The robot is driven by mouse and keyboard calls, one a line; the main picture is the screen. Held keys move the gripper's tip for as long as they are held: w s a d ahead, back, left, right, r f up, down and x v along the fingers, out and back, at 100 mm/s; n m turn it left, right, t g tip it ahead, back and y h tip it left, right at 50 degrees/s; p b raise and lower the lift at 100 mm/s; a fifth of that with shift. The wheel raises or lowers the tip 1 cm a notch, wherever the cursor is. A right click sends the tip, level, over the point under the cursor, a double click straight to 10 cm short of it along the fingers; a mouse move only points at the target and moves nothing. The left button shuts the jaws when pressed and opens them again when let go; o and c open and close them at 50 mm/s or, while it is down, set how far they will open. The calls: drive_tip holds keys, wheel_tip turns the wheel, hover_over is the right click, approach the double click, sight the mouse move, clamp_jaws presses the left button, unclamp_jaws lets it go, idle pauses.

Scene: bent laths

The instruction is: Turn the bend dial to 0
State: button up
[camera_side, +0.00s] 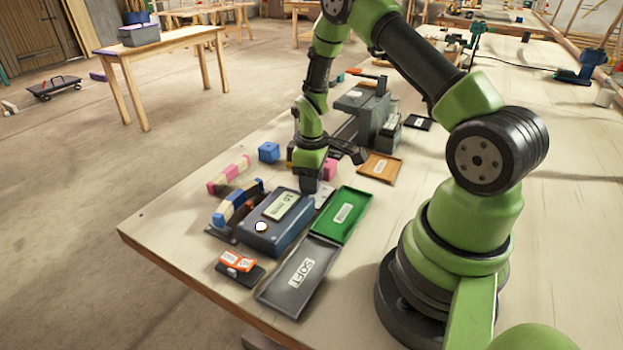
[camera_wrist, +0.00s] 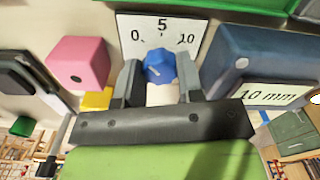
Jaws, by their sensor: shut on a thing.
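The dial's white plate (camera_wrist: 162,27), marked 0, 5 and 10, shows in the wrist view with its blue knob (camera_wrist: 159,65) below the numbers. My gripper (camera_wrist: 158,78) is shut on the knob, one finger on each side. A pale mark shows on the knob, but I cannot tell which number it points at. The blue-grey box (camera_wrist: 225,60) beside the plate has a display (camera_wrist: 277,95) reading 10 mm. In the side view my gripper (camera_side: 311,188) is lowered beside this box (camera_side: 272,235) and hides the knob; part of the plate (camera_side: 326,197) shows.
Two laths, pink-striped (camera_side: 229,175) and blue-ended (camera_side: 238,203), are left of the box. A green tray (camera_side: 343,215) and a grey SOFT tray (camera_side: 299,285) lie in front.

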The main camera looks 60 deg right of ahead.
drive_tip(key=shift+n, duration=0.9)
drive_tip(key=o, duration=0.9)
wheel_tip(320, 180, up, 10)
